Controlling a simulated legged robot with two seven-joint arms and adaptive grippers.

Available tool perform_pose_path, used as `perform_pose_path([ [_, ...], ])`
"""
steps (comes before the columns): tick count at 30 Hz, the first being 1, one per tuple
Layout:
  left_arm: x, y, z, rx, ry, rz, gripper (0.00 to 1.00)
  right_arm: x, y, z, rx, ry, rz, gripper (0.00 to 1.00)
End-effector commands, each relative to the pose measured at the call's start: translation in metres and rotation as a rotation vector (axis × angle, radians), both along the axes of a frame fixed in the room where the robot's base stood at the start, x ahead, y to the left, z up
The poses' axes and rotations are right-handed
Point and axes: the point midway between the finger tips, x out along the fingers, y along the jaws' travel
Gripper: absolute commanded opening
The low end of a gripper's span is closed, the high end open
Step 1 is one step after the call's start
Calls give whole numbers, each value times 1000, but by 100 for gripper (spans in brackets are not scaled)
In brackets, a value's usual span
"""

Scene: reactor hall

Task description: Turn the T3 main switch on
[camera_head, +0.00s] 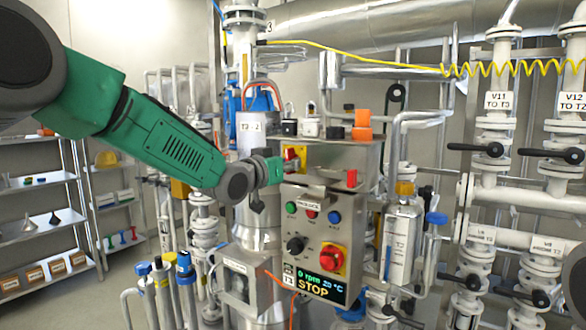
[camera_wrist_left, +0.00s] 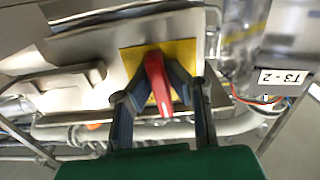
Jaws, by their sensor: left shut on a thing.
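The main switch is a red handle (camera_wrist_left: 158,84) on a yellow plate (camera_wrist_left: 131,60), fixed to a grey metal box. In the head view the red and yellow switch (camera_head: 292,153) is on the upper left of the control cabinet, partly hidden by my gripper. My left gripper (camera_wrist_left: 162,92) has its two dark fingers on either side of the red handle and is shut on it. In the head view the left gripper (camera_head: 282,166) reaches the cabinet from the left. My right gripper is not in view.
Below the switch, a panel (camera_head: 318,215) carries coloured buttons, a black knob (camera_head: 296,245) and a red stop button (camera_head: 331,258) on yellow. Its display (camera_head: 318,284) reads 0 rpm, 20 °C, STOP. Valves and pipes (camera_head: 495,190) crowd the right. Shelves (camera_head: 45,220) stand at left.

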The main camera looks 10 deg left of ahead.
Motion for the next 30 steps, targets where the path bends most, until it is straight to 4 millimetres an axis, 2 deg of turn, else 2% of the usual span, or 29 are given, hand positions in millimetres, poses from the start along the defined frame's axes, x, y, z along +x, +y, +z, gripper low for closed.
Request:
perform_pose_path([
  [1, 1, 4, 10, 11, -26, 7, 0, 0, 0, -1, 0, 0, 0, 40],
  [22, 1, 0, 12, 72, -52, 4, 0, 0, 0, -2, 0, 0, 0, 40],
  [23, 1, 0, 12, 73, -52, 4, 22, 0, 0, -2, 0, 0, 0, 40],
  [24, 1, 0, 12, 73, -52, 4, 32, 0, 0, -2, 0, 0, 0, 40],
  [30, 2, -2, 6, 74, -41, 1, 32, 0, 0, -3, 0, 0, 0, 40],
])
